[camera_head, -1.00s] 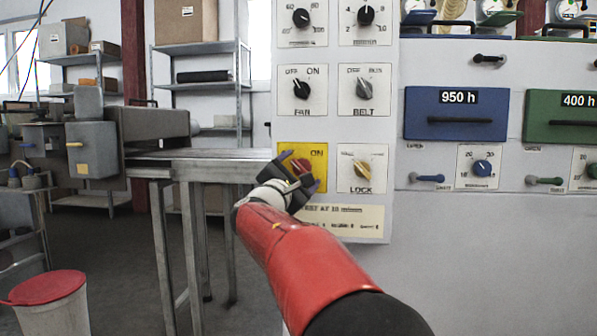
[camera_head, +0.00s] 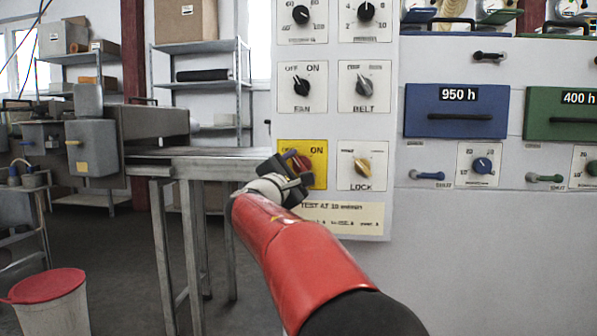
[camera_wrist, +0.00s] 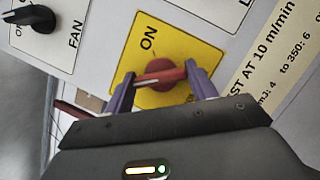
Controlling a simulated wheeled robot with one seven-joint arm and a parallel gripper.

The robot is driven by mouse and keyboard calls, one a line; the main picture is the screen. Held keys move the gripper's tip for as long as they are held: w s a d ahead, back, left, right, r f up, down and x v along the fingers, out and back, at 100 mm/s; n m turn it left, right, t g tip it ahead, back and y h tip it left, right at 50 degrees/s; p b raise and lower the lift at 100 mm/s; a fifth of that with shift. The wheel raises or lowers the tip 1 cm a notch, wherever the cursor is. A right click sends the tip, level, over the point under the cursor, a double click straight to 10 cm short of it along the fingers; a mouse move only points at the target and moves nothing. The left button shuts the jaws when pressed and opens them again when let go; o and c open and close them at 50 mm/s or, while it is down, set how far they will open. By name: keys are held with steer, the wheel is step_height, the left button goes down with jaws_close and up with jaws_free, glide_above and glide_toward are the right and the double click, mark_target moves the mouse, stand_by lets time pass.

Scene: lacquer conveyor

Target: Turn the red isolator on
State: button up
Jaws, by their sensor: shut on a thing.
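The red isolator (camera_head: 304,164) is a red knob on a yellow plate (camera_head: 320,176) at the lower left of the white control panel. "ON" shows at the plate's upper right; the label at its upper left is mostly hidden. My gripper (camera_head: 296,168) is at the knob from the front. In the wrist view, the knob's bar (camera_wrist: 160,77) lies between the two purple fingers of my gripper (camera_wrist: 162,88), one at each end. The gripper is shut on it. The bar slants across the plate, from upper left to lower right of the panel. Its pointer end is unclear.
A LOCK knob (camera_head: 362,167) sits close on the right. The FAN knob (camera_head: 302,86) and BELT knob (camera_head: 364,87) are above. A metal conveyor table (camera_head: 190,165) stands left of the panel. A bin with a red lid (camera_head: 47,286) is at the lower left.

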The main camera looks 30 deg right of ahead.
steer(key=m+g, duration=0.1)
steer(key=m, duration=0.3)
steer(key=shift+m+g+b, duration=0.35)
steer(key=shift+m+g, duration=0.05)
steer(key=m+y, duration=0.1)
steer(key=m, duration=0.1)
steer(key=m+g, duration=0.1)
steer(key=m, duration=0.1)
steer(key=shift+r+y, duration=0.15)
steer(key=shift+y, duration=0.25)
steer(key=m+y, duration=0.1)
steer(key=m, duration=0.1)
steer(key=m+y, duration=0.1)
steer(key=m, duration=0.1)
steer(key=shift+r+m+g+p, duration=0.1)
steer(key=shift+m+g+p, duration=0.2)
steer(key=shift+m+p, duration=0.1)
steer(key=shift+m+y, duration=0.8)
steer(key=shift+m, duration=0.6)
steer(key=o, duration=1)
steer(key=v, duration=0.7)
steer(key=shift+s+a+r, duration=0.1)
steer(key=shift+s+a, duration=0.15)
steer(key=shift+s, duration=0.1)
